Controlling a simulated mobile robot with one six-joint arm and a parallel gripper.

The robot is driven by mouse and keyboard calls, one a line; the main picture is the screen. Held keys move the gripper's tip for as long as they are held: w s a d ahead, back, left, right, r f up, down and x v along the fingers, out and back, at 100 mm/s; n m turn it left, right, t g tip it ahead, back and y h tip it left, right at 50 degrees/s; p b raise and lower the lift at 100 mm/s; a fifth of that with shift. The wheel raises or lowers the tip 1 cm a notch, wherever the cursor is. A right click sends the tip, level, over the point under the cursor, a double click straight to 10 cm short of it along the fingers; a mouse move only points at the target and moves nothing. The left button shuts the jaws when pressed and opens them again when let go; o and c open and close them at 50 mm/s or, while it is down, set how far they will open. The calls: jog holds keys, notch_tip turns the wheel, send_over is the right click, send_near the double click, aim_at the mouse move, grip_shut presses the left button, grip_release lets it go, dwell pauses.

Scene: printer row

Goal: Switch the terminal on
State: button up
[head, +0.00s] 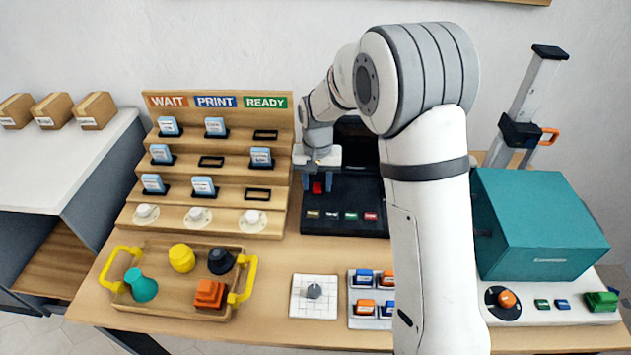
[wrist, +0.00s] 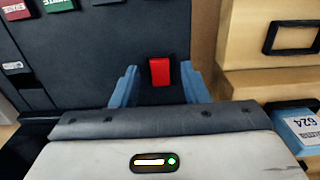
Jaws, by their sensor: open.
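The terminal (head: 345,196) is a dark box with a black screen, standing at the back of the table beside the stepped wooden rack and partly hidden by my arm. A red switch (wrist: 159,71) sits on its dark face; it also shows under my gripper in the head view (head: 317,188). My gripper (wrist: 158,84) is open, its two blue fingers to either side of the red switch with gaps on both sides. I cannot tell whether the fingertips touch the face. Small labelled keys (wrist: 58,5) in red, green and white show at the upper left of the wrist view.
The wooden rack (head: 200,178) with cards stands close on the left. A yellow-handled tray (head: 180,310), a white grid plate with a knob (head: 314,297) and a card holder (head: 372,300) lie in front. A teal box (head: 540,225) stands right.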

grip_shut()
jog(key=shift+w+r+g+p, duration=0.1)
jog(key=shift+r+g+p, duration=0.25)
jog(key=shift+p, duration=0.6)
jog(key=shift+w+f+g, duration=0.1)
jog(key=shift+f+g, duration=0.15)
jog(key=shift+f, duration=0.05)
grip_release()
